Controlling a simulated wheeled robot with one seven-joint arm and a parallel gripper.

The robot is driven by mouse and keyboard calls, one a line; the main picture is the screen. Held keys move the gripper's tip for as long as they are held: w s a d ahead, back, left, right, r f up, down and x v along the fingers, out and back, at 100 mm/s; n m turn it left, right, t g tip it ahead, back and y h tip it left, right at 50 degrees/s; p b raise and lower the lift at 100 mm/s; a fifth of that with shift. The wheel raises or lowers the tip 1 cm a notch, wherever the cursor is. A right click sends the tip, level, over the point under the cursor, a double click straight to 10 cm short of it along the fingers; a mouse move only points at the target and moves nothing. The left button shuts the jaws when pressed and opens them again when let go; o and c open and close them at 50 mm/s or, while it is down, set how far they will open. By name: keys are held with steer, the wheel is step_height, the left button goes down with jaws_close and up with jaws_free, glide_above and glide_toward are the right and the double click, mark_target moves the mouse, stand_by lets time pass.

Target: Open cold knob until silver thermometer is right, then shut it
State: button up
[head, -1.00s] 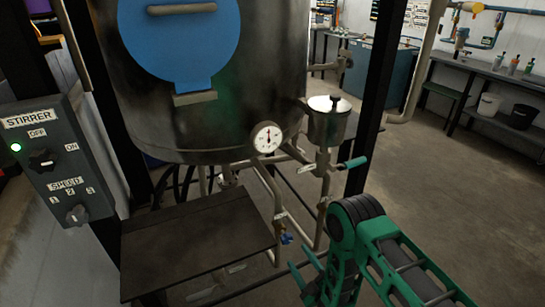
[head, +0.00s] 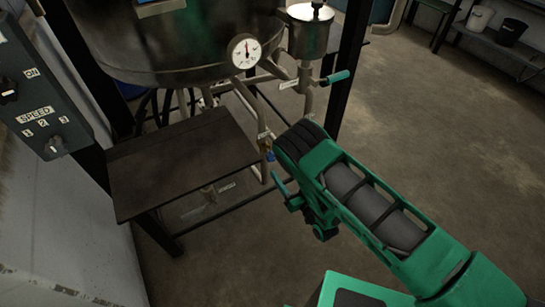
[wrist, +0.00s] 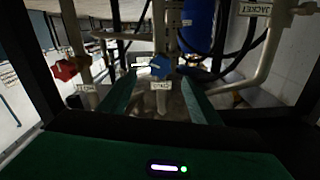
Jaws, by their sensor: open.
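A blue knob (wrist: 160,66) on a vertical pipe shows in the wrist view, with a small white label (wrist: 161,86) below it. The knob also shows partly in the head view (head: 270,156), beside my arm. My gripper (wrist: 158,72) is open, its two green fingers on either side of the knob in the picture; I cannot tell whether they touch it. In the head view my gripper (head: 284,186) is partly hidden by my arm. A round white thermometer dial (head: 243,52) with a silver rim and red needle is on the dark tank; its reading is too small to tell.
A red knob (wrist: 68,68) is on a pipe left of the blue one. A dark table (head: 185,160) stands left of the pipes. A green-handled valve (head: 336,77) is below a metal pot (head: 309,32). Floor at right is clear.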

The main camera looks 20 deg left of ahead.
mark_target(273, 158)
steer(key=x, duration=1)
steer(key=shift+w, duration=0.15)
steer(key=c, duration=1)
